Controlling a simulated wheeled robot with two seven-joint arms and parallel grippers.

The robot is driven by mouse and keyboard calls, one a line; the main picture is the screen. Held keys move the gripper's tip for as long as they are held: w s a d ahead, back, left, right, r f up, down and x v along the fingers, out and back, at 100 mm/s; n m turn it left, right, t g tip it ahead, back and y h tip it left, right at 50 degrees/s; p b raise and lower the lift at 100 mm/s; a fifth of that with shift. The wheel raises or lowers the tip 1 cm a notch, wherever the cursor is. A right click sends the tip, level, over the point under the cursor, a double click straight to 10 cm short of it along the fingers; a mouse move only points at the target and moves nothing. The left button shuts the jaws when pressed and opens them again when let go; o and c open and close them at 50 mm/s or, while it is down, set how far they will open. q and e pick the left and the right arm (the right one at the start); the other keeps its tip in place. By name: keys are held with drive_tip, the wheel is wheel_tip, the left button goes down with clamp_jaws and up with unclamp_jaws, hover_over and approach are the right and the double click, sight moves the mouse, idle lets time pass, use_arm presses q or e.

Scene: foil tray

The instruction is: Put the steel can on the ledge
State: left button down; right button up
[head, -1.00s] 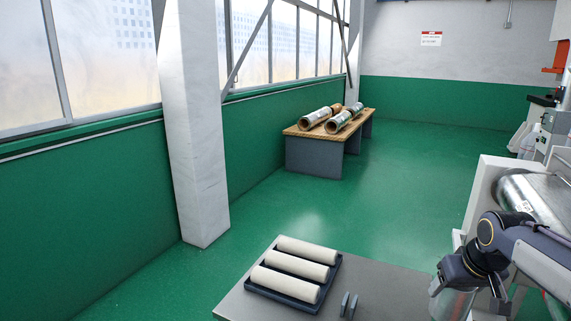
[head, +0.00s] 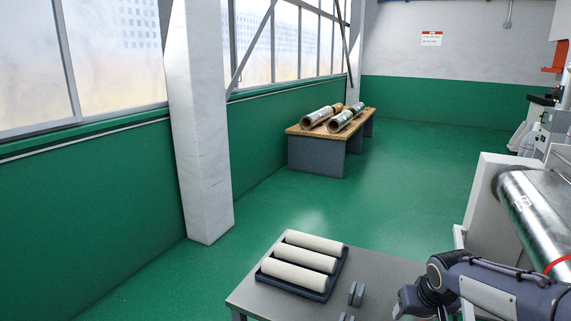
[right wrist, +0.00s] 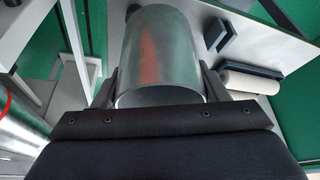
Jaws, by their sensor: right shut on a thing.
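The steel can (right wrist: 158,40) is a shiny open-ended cylinder in the right wrist view. It sits between the two fingers of my right gripper (right wrist: 158,72), which is shut on it. In the head view my right gripper (head: 418,308) is low at the right, at the near edge of the grey table. Its fingers and the can are hidden below the frame there. I cannot tell which surface is the ledge. My left gripper is not in view.
The grey table (head: 385,272) carries a dark tray (head: 336,279) with three white rolls and small dark upright brackets (head: 355,294). A machine with a large steel roller (head: 540,222) stands at the right. A wooden-topped bench (head: 318,152) with metal tubes is far back.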

drive_tip(key=s+a+f+n, duration=0.1)
drive_tip(key=s+a+f, duration=0.1)
drive_tip(key=a+f, duration=0.75)
drive_tip(key=s+f+b, duration=0.4)
drive_tip(key=f+b, duration=0.6)
drive_tip(key=f, duration=0.5)
drive_tip(key=shift+f, duration=0.25)
